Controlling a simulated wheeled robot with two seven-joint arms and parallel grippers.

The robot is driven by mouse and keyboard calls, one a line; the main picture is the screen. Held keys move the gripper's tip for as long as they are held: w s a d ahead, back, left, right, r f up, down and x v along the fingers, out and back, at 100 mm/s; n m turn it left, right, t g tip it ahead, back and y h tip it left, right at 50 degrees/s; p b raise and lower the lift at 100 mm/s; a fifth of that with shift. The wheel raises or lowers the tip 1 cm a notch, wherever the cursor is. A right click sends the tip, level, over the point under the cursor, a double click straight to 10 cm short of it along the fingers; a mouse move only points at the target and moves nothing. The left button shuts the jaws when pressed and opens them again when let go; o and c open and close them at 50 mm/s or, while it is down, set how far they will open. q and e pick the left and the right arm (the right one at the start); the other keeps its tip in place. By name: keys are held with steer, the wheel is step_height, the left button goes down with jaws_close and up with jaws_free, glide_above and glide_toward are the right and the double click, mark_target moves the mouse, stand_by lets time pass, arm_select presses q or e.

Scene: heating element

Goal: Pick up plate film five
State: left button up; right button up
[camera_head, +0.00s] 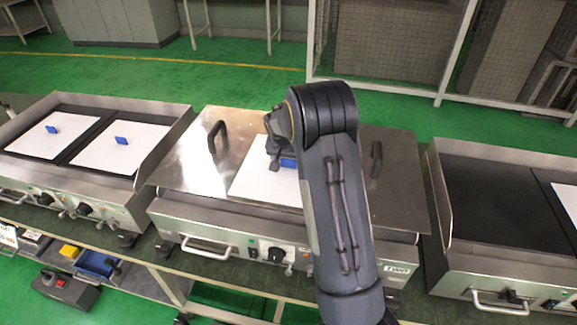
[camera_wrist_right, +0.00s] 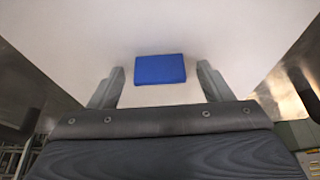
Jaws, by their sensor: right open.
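A white plate film (camera_head: 262,186) with a blue grip block (camera_head: 288,162) lies on the metal lid of the middle heating unit (camera_head: 200,160). My right arm reaches over it, and the right gripper (camera_head: 275,140) is at the block, partly hidden behind the arm. In the right wrist view the two fingers of the right gripper (camera_wrist_right: 160,88) are apart, one on each side of the blue block (camera_wrist_right: 160,69), with gaps between. The white film (camera_wrist_right: 150,30) fills most of that view. No number shows on the film. My left gripper is not in view.
Two white films with blue blocks (camera_head: 52,129) (camera_head: 122,141) lie on the left heating unit (camera_head: 170,112). The right unit (camera_head: 490,190) has a dark bare top with another white film (camera_head: 568,200) at its edge. Black handles (camera_head: 217,136) (camera_head: 376,160) stand on the middle lid.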

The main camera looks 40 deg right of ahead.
steer(key=shift+f, duration=0.15)
steer(key=c, duration=1.1)
